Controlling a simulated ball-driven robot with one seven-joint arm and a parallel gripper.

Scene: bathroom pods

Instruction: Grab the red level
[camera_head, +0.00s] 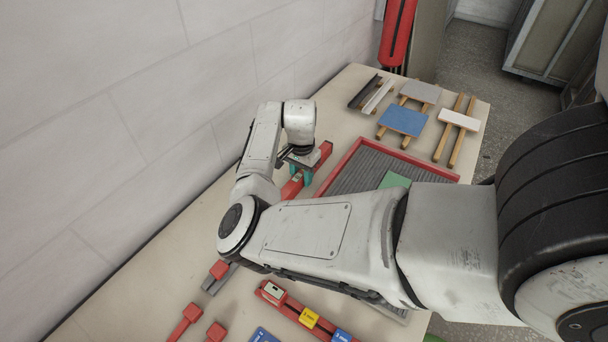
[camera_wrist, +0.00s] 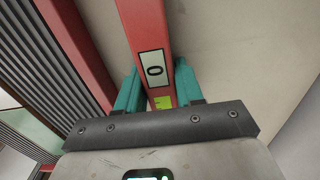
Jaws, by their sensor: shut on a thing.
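The red level (camera_head: 291,187) is a long red bar on the table, between the wall and the red-rimmed tray. My gripper (camera_head: 300,172) is over it, with teal fingers pointing down at the bar. In the wrist view the level (camera_wrist: 146,28) runs up the picture, with a white label and a yellow-green vial on it. The teal fingers of my gripper (camera_wrist: 160,88) are on either side of the level, shut on it. My arm hides part of the level in the head view.
The red-rimmed tray (camera_head: 343,163) with a grey ribbed bottom lies close to the right of the level; its red rim (camera_wrist: 80,50) shows in the wrist view. Floats with blue (camera_head: 403,119) and white pads lie at the back. Red-handled tools (camera_head: 184,322) are in front. The wall (camera_head: 120,120) is close on the left.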

